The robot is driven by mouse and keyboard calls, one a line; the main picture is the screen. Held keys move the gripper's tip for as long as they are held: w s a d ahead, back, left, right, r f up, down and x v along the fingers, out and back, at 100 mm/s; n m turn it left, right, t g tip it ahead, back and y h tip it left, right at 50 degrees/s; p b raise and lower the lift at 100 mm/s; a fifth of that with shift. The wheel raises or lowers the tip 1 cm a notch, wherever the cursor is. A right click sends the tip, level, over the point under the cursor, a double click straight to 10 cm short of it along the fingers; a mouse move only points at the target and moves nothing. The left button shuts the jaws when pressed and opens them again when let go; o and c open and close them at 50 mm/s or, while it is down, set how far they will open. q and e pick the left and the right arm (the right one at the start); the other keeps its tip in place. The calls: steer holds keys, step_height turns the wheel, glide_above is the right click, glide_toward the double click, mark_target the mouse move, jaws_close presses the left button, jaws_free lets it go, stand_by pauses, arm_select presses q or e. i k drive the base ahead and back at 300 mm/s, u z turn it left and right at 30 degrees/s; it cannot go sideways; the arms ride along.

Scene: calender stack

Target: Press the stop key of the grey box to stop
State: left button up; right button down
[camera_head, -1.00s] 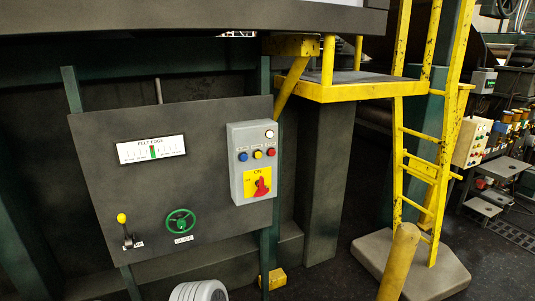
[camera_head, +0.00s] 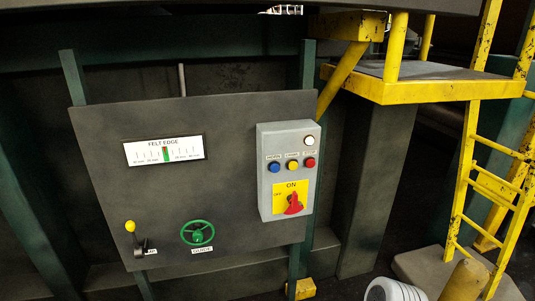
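The grey box (camera_head: 264,178) is mounted on the right part of a dark upright panel. Its front has a row of three round keys: blue (camera_head: 274,167), yellow (camera_head: 293,165) and red (camera_head: 310,163). Each has a small label above it; the one over the red key, at the right end, seems to read STOP. A white round lamp or button (camera_head: 309,140) sits above the row. Below the row is a red rotary switch (camera_head: 293,205) on a yellow plate marked ON and OFF; its handle points up toward ON. Neither gripper is in view, and nothing touches the box.
The dark panel (camera_head: 228,185) also carries a FELT EDGE gauge (camera_head: 163,150), a green handwheel (camera_head: 197,233) and a yellow-knobbed lever (camera_head: 131,232). A yellow platform (camera_head: 430,90) and ladder (camera_head: 465,190) stand at the right, with a yellow post (camera_head: 464,282) at the lower right.

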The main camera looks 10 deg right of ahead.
mark_target(310, 163)
steer(key=z, duration=0.25)
steer(key=i, duration=1.1)
steer(key=z, duration=0.7)
